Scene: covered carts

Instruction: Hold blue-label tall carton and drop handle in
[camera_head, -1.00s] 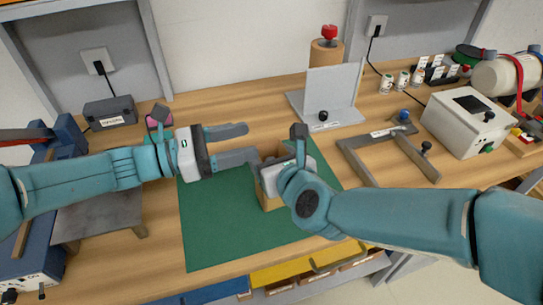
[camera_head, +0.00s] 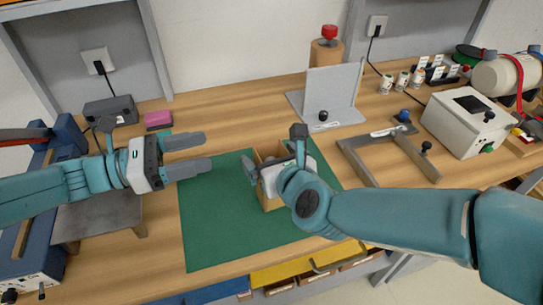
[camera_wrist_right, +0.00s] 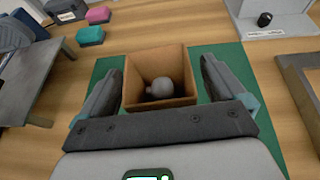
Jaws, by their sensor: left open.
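The tall open-topped brown carton (camera_head: 270,202) stands on the green mat (camera_head: 215,225); no label shows on its visible sides. In the right wrist view I look down into the carton (camera_wrist_right: 180,57). A grey round-ended handle (camera_wrist_right: 162,87) lies inside it, its lower part hidden. My left gripper (camera_head: 208,152) is open and empty, left of the carton and above the mat's left edge.
A pink block (camera_head: 158,120) and a dark grey box (camera_head: 110,111) lie at the back left. A grey angled plate (camera_head: 332,95) stands behind the mat. A grey frame (camera_head: 365,165) and a white instrument (camera_head: 462,125) are to the right. The front of the mat is clear.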

